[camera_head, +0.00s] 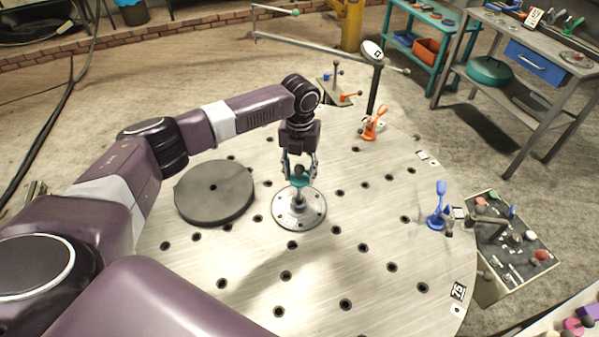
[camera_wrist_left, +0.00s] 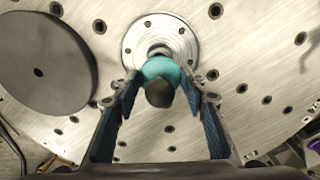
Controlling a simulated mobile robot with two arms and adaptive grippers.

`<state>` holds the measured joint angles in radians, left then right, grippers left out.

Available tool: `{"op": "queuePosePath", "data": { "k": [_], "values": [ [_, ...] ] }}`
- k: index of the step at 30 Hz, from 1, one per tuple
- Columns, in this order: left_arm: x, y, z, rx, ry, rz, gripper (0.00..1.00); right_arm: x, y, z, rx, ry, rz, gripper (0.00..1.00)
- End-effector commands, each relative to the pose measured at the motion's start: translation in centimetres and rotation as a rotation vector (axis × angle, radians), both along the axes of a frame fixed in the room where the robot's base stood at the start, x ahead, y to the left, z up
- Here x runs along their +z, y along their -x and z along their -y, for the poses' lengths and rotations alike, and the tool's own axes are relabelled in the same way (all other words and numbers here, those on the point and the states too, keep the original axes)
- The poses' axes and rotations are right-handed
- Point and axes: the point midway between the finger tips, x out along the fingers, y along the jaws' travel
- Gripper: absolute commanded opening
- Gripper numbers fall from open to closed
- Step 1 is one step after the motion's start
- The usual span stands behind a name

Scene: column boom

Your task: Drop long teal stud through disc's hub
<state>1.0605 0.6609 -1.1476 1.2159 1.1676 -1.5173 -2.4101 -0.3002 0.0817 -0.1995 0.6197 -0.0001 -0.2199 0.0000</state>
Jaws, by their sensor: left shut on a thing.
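A silver flanged disc (camera_head: 284,214) with small holes and a raised hub lies on the round metal table. It also shows in the left wrist view (camera_wrist_left: 136,38). My left gripper (camera_head: 299,177) is above the hub, pointing down, shut on the teal stud (camera_head: 299,183). In the left wrist view the teal stud (camera_wrist_left: 161,69) sits between the fingers, with a dark round knob on top. Its lower end is hidden, so I cannot tell whether it is inside the hub. My right gripper is not in view.
A dark grey plate (camera_head: 214,192) with a centre hole lies left of the silver disc. An orange clamp (camera_head: 374,124) and a blue clamp (camera_head: 437,207) stand near the table's edge. The holed tabletop (camera_head: 330,290) in front is clear.

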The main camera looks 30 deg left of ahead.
Motion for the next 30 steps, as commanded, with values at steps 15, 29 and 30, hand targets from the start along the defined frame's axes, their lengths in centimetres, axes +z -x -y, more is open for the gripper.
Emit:
{"op": "queuePosePath", "data": {
  "k": [15,29,30],
  "values": [
    [-1.3,-0.1,0.0,0.000,0.002,0.001,0.14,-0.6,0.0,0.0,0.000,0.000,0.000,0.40],
    [-2.5,-0.1,0.1,0.000,0.002,0.001,0.14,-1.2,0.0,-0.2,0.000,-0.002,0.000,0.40],
    [-2.6,-0.1,0.1,0.000,0.002,0.001,0.14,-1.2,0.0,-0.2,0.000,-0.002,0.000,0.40]
  ]
}}
